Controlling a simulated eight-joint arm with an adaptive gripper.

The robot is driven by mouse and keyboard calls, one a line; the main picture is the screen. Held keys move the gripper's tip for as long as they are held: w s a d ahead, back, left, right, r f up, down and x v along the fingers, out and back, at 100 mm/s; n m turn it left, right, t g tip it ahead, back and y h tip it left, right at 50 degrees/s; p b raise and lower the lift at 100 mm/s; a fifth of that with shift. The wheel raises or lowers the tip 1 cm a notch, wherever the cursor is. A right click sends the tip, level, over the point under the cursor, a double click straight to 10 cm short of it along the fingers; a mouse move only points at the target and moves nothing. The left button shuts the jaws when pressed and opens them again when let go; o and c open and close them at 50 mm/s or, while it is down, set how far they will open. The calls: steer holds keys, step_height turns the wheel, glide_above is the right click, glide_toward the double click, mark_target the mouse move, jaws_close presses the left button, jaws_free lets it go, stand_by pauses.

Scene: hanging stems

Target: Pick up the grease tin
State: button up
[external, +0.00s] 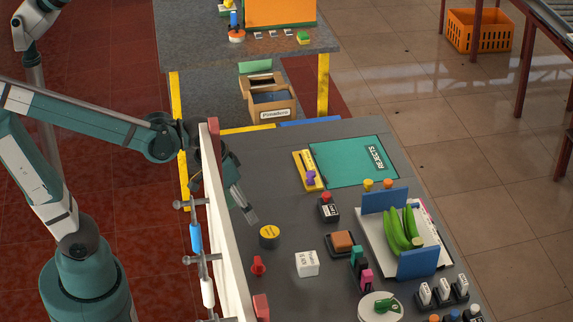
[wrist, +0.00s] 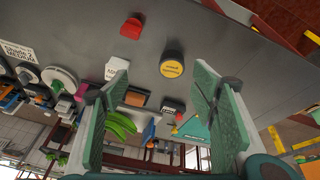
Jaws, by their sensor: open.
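The grease tin (external: 269,234) is a short dark round tin with a yellow top. It stands on the dark grey bench near its left side. In the wrist view the tin (wrist: 172,66) shows its yellow lid with small print, beyond the fingertips and nearer the right finger. My gripper (external: 248,213) is open and empty, reaching over the white rail to above the bench, up and left of the tin in the external view. In the wrist view, my gripper's (wrist: 160,78) two green-padded fingers stand wide apart. The gripper is partly hidden behind the rail in the external view.
A white upright rail (external: 226,215) with clamps runs along the bench's left edge. A red object (external: 258,265) and a white box (external: 307,263) stand near the tin. A stamp-like block (external: 328,208) and green bananas (external: 401,229) lie to the right. Bench is bare behind the tin.

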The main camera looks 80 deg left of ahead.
steer(key=w+p, duration=0.1)
steer(key=w, duration=0.1)
steer(key=n+g+p, duration=0.4)
steer(key=n+p, duration=0.1)
glide_above(270, 233)
steer(key=shift+s+f, duration=0.15)
steer(key=shift+f, duration=1.75)
steer(key=shift+s+f, duration=0.1)
steer(key=shift+f, duration=1.8)
steer(key=shift+w+a+f+p, duration=0.1)
steer(key=shift+w+f+p, duration=0.05)
steer(key=shift+f+p, duration=0.3)
steer(key=shift+f, duration=0.15)
steer(key=shift+f+b, duration=0.3)
steer(key=shift+f, duration=0.9)
steer(key=shift+f, duration=0.15)
steer(key=shift+w+f+b, duration=0.1)
steer(key=shift+f+b, duration=0.25)
steer(key=shift+f, duration=2.15)
